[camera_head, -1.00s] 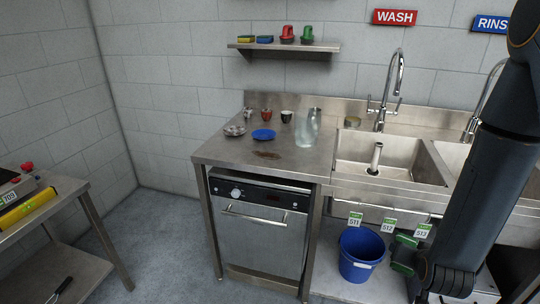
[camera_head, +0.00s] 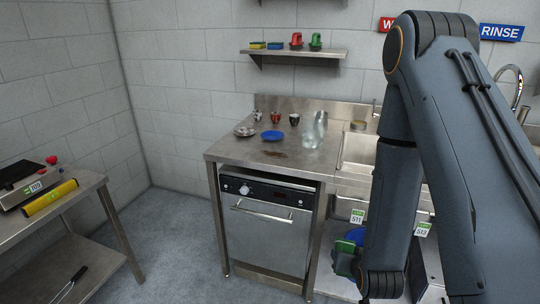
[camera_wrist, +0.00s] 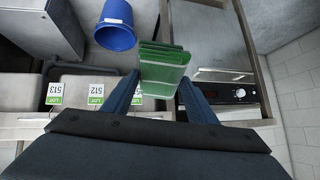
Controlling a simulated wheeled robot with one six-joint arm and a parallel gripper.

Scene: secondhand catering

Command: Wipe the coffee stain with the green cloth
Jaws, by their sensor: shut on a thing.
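My gripper (camera_wrist: 160,84) is shut on the green cloth (camera_wrist: 163,66), a folded stack that sticks out beyond the two fingers in the wrist view. In the head view, the green cloth (camera_head: 344,246) is low and to the right of the dishwasher, below counter height, partly hidden by my arm. It is well apart from the stain.
A blue bucket (camera_wrist: 115,27) is near the cloth. A dishwasher (camera_head: 266,232) sits under the counter. The sink (camera_head: 357,150) is partly hidden.

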